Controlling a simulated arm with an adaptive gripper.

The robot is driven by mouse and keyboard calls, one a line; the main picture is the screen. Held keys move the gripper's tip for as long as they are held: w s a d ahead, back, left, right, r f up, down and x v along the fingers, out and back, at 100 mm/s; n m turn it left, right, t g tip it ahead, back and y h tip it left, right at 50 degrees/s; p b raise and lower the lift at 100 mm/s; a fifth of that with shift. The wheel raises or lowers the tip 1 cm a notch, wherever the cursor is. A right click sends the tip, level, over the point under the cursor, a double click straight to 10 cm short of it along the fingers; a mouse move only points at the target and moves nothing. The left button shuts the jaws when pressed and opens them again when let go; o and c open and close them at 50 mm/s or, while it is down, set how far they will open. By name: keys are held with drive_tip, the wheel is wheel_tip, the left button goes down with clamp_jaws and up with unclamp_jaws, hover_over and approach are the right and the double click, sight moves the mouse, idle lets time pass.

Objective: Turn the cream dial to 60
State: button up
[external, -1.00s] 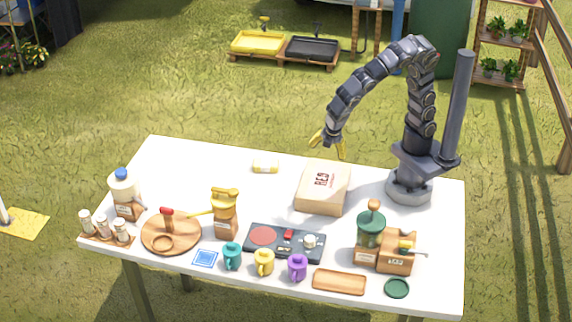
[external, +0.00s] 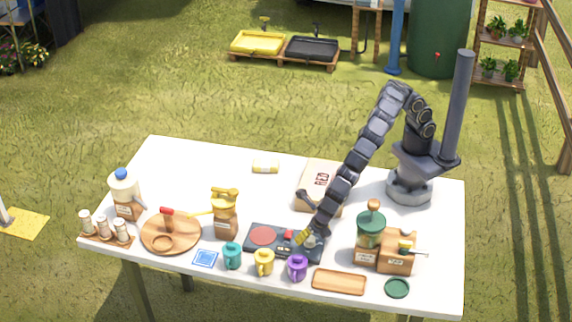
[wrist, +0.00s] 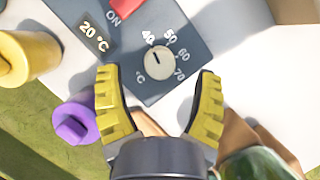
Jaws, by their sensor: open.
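The cream dial (wrist: 159,59) sits on the dark hot plate panel (wrist: 150,88), ringed by the numbers 40, 50, 60 and 70. A short dark mark shows on its face, tilted up and left toward the 40 side; its exact setting is hard to read. A display beside it reads 20 °C. My gripper (wrist: 158,76) is open, its yellow fingers spread either side of the dial, apart from it. In the external view my gripper (external: 304,238) is low over the right end of the hot plate (external: 268,249) and partly hides the dial.
A red switch (wrist: 97,12) marked ON is near the dial. A green-topped grinder (external: 370,232) stands right; a cardboard box (external: 313,180) is behind, partly hidden by my arm.

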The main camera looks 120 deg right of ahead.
drive_tip(key=shift+x, duration=1.3)
clamp_jaws()
